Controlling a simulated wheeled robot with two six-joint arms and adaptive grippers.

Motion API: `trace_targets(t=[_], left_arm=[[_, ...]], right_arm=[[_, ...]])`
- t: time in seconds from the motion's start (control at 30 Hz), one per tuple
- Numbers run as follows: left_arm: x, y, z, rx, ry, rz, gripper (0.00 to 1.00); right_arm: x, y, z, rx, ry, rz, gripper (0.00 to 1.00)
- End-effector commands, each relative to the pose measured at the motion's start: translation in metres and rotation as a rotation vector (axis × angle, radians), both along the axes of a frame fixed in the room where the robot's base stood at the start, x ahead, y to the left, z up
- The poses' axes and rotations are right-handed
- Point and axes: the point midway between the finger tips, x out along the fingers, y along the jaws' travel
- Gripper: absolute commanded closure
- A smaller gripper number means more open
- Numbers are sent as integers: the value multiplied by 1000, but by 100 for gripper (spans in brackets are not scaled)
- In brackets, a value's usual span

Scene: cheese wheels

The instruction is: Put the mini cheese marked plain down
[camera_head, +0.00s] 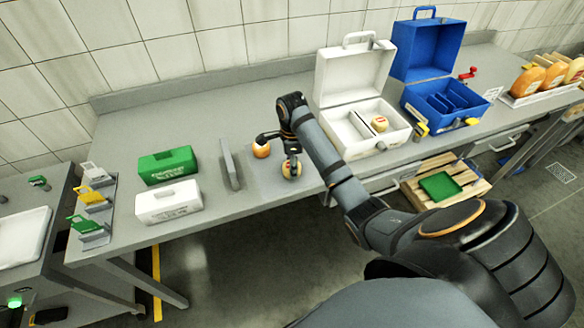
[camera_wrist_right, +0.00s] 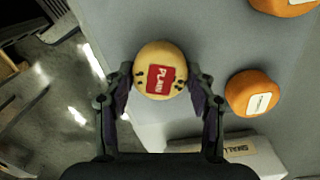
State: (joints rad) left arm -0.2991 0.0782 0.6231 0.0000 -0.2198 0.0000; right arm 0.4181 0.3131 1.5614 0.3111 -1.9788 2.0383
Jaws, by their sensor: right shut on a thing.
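The mini cheese marked plain (camera_wrist_right: 160,70) is a small pale yellow wheel with a red label reading PLAIN. My right gripper (camera_wrist_right: 160,84) is shut on it, one finger on each side. In the head view the same cheese (camera_head: 291,169) shows beneath my right gripper (camera_head: 291,160), near the front edge of the grey table (camera_head: 215,135). I cannot tell whether the cheese touches the surface below. My left gripper is not in view.
An orange cheese (camera_head: 261,149) sits just left of the gripper; in the wrist view, an orange cheese (camera_wrist_right: 252,93) is close to the right finger. A grey upright divider (camera_head: 231,165), a white box (camera_head: 168,202) and a green box (camera_head: 168,165) stand left. An open white case (camera_head: 354,80) and blue case (camera_head: 428,50) stand right.

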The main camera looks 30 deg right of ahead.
Motion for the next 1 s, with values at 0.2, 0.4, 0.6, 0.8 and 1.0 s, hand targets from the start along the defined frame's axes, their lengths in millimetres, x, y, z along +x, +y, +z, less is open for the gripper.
trace_targets(t=[0.2, 0.4, 0.6, 0.8, 1.0], left_arm=[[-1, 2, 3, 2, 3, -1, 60], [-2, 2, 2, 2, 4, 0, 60], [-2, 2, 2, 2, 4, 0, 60], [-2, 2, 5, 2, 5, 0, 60], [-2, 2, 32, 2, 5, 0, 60]], right_arm=[[0, 0, -2, 0, 1, 0, 42], [0, 0, -2, 0, 1, 0, 22], [0, 0, -2, 0, 1, 0, 22], [0, 0, 7, -1, 0, -1, 22], [0, 0, 45, 0, 0, -1, 22]])
